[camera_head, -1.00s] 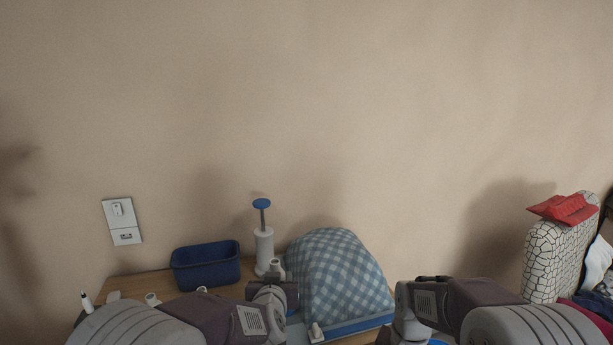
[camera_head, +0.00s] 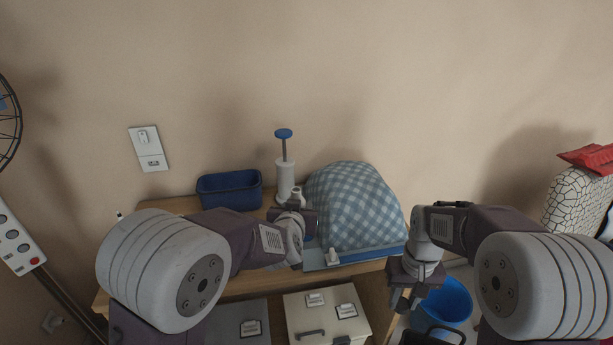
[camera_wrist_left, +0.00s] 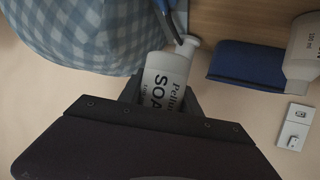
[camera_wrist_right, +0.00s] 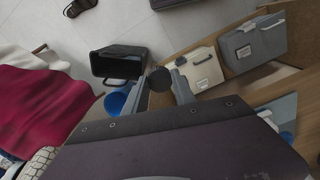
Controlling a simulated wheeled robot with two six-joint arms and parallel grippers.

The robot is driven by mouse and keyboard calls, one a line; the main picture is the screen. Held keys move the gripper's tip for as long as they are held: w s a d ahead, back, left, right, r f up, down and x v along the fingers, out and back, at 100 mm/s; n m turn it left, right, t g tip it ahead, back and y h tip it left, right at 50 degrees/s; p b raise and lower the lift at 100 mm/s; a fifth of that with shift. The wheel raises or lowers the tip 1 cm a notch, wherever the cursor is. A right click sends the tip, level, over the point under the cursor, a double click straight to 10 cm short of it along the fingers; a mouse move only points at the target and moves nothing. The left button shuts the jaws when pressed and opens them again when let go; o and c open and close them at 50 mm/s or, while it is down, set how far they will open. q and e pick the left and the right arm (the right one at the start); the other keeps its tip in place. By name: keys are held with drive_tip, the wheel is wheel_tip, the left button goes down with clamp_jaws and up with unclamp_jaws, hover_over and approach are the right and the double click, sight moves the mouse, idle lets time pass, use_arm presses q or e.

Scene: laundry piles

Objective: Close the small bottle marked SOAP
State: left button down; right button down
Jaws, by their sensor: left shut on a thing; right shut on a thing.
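The small white bottle marked with the letters SOA (camera_wrist_left: 165,78) sits between the fingers of my left gripper (camera_wrist_left: 160,95), and its neck points to the top of the left wrist view. The end of its label is hidden by the gripper. In the head view my left gripper (camera_head: 297,213) is beside the checked cloth mound, with a small white bottle top showing just above it. My right gripper (camera_head: 403,298) is held out to the right of the table. In the right wrist view it is shut on a small dark round piece (camera_wrist_right: 158,80); whether this is a cap I cannot tell.
A white bottle with a blue-topped rod (camera_head: 285,175), a blue bin (camera_head: 228,190) and a blue-white checked mound (camera_head: 352,205) stand on the wooden table. Another white bottle (camera_wrist_left: 303,48) shows in the left wrist view. A blue bucket (camera_head: 446,300) is on the floor at right.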

use_arm(q)
drive_tip(key=s+d+f+m+g+h, duration=0.1)
drive_tip(key=s+d+m+g+h, duration=0.2)
drive_tip(key=s+m+h, duration=0.4)
drive_tip(key=s+h, duration=0.1)
drive_tip(key=s, duration=0.2)
drive_tip(key=shift+s+f+m, duration=0.3)
drive_tip(key=shift+f, duration=0.05)
